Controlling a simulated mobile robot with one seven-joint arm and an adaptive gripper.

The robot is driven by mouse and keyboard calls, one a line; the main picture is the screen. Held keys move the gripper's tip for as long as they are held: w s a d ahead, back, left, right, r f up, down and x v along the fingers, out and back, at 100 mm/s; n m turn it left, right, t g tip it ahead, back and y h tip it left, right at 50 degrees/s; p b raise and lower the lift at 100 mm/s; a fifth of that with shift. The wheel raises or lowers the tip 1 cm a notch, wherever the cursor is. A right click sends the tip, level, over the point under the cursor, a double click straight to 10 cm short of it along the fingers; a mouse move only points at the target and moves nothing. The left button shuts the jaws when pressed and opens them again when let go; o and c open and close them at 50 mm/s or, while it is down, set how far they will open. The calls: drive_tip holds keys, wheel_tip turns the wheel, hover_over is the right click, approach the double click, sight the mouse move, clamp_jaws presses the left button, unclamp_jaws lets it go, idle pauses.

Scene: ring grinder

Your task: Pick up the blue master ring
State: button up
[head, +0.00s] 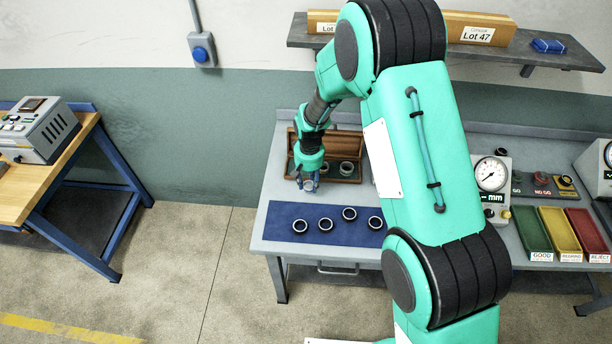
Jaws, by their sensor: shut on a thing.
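My gripper (308,186) points down at the front left of an open wooden case (291,147) on the grey workbench. It is shut on a small bluish ring (310,187), seemingly the blue master ring. The fingers hide much of this ring, and I cannot tell whether it is clear of the surface below. Another, greyish ring (347,168) sits in the case to the right of my gripper.
A blue mat (262,222) with several dark-rimmed rings lies in front of the case. A dial gauge (491,174) and green, yellow and red trays (532,234) stand to the right. A shelf (545,59) hangs above. My arm hides the bench's middle.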

drive_tip(key=shift+s+d+r, duration=0.1)
drive_tip(key=shift+s+d, duration=0.2)
drive_tip(key=shift+s, duration=0.6)
idle(0.3)
drive_tip(key=shift+d, duration=0.6)
drive_tip(key=shift+m, duration=0.6)
drive_tip(key=d, duration=0.3)
drive_tip(key=s+d, duration=0.1)
drive_tip(key=d, duration=0.6)
drive_tip(key=shift+s+d+r+p, duration=0.2)
drive_tip(key=shift+r+p, duration=0.1)
drive_tip(key=shift+r, duration=0.1)
drive_tip(key=s+d+m, duration=0.1)
drive_tip(key=s+d, duration=0.5)
drive_tip(key=d, duration=0.3)
drive_tip(key=s+d+r+m+p, duration=0.1)
drive_tip(key=s+d, duration=0.5)
drive_tip(key=d, duration=0.4)
drive_tip(key=s+d+r+m+p, duration=0.1)
drive_tip(key=s+d, duration=0.6)
drive_tip(key=d, duration=0.2)
drive_tip(key=shift+d+m, duration=0.3)
drive_tip(key=shift+d, duration=0.05)
